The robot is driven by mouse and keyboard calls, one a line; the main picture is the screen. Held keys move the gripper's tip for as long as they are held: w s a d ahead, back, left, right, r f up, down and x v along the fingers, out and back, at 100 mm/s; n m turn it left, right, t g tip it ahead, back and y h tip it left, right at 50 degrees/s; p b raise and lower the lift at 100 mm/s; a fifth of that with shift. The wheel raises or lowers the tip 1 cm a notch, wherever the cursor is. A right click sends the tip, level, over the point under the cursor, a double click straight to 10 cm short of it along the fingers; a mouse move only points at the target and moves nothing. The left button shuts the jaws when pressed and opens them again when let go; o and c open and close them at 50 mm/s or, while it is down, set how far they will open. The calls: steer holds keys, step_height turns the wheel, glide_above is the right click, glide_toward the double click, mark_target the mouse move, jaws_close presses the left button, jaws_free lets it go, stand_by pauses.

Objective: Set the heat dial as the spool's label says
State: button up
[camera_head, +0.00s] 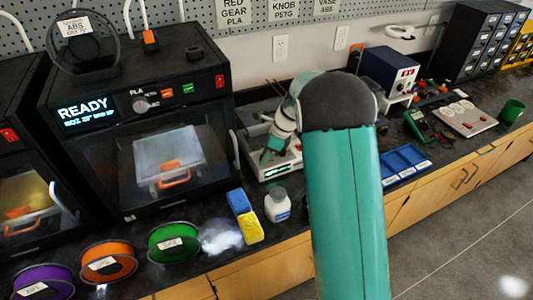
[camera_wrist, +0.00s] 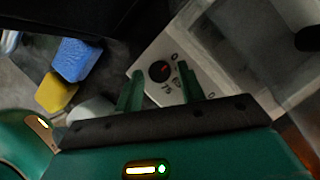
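A black spool (camera_head: 80,48) stands on top of the printer (camera_head: 150,80); its label seems to read ABS. The printer's front has a grey dial (camera_head: 141,104) with PLA above it and a READY screen (camera_head: 84,110). In the wrist view a dark round knob (camera_wrist: 160,71) with a red mark sits on a pale panel (camera_wrist: 150,57) marked 0 and 75. I cannot tell which dial is the heat dial. My gripper is partly hidden by my arm in the head view (camera_head: 272,150).
Purple (camera_head: 42,280), orange (camera_head: 108,263) and green (camera_head: 173,243) spools lie along the bench's front; their labels are unreadable. A blue-yellow sponge (camera_head: 243,215) and a white jar (camera_head: 277,205) stand near the pale machine (camera_head: 285,165). Blue trays (camera_head: 403,160) lie to the right.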

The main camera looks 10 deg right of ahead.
steer(key=c, duration=0.7)
steer(key=shift+m, duration=0.3)
steer(key=m, duration=0.1)
steer(key=m+t, duration=0.1)
steer(key=m, duration=0.1)
steer(key=shift+s+a+m+h, duration=0.1)
steer(key=shift+s+m+h, duration=0.1)
steer(key=shift+m+h, duration=0.15)
steer(key=m, duration=0.2)
steer(key=m+t+h, duration=0.1)
steer(key=m, duration=0.1)
steer(key=shift+s+a+t, duration=0.15)
steer(key=shift+a+t, duration=0.05)
steer(key=shift+t, duration=0.1)
steer(key=m, duration=0.2)
steer(key=m+h, duration=0.2)
steer(key=m, duration=0.1)
steer(key=shift+a+m+t+h, duration=0.25)
steer(key=shift+m+t, duration=0.05)
steer(key=shift+m, duration=0.05)
steer(key=m+h, duration=0.1)
steer(key=m, duration=0.1)
steer(key=m+h, duration=0.1)
steer(key=m, duration=0.2)
steer(key=shift+a, duration=0.15)
steer(key=shift+m, duration=0.3)
